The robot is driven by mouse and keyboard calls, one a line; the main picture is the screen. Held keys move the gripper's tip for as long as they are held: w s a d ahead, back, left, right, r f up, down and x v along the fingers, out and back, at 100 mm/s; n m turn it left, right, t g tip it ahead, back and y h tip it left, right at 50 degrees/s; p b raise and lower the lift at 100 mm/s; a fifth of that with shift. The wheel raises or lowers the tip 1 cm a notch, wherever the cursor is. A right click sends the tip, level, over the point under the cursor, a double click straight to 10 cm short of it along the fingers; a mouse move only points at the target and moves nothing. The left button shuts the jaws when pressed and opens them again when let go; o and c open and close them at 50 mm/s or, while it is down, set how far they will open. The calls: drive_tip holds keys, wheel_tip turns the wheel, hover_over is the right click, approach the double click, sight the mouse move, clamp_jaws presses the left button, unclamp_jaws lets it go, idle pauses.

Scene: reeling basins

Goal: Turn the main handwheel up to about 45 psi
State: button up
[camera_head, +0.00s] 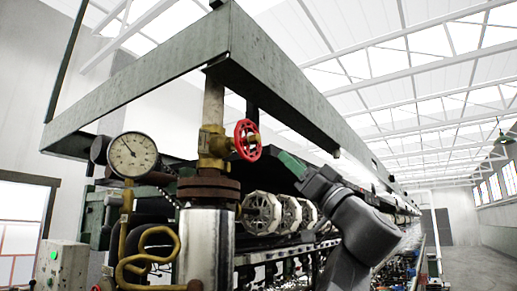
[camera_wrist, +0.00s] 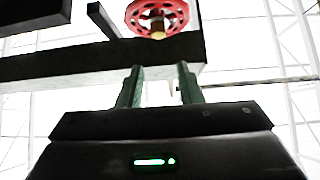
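The red main handwheel (camera_head: 240,140) sits on a brass valve (camera_head: 212,143) on the upright pipe. The round white pressure gauge (camera_head: 132,155) is to its left; its thin dark needle points to the upper left, and its numbers are too small to read. My gripper (camera_head: 287,163) is right of the handwheel and a little below it, apart from it. In the wrist view the handwheel (camera_wrist: 160,13) shows at the top, beyond the two green fingers of my gripper (camera_wrist: 160,80). The fingers stand apart with nothing between them.
Several white reels (camera_head: 262,213) line the machine below my gripper. A bent brass pipe (camera_head: 128,238) hangs under the gauge. A control box with a green button (camera_head: 62,266) stands at lower left.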

sight(259, 142)
drive_tip(key=w+a+r+m+t+h+p, duration=0.1)
drive_tip(key=a+r, duration=0.1)
drive_tip(key=w+a+r+m+t+p, duration=0.1)
drive_tip(key=w+a+r+p, duration=0.1)
drive_tip(key=a, duration=0.1)
drive_tip(key=w+a+r+m+h+p, duration=0.1)
drive_tip(key=w+a+r+m+p, duration=0.1)
drive_tip(key=shift+w+a+r+t+h, duration=0.2)
drive_tip(key=shift+a+r+t+h, duration=0.1)
drive_tip(key=shift+a+r+t, duration=0.1)
idle(0.3)
drive_tip(key=c, duration=0.7)
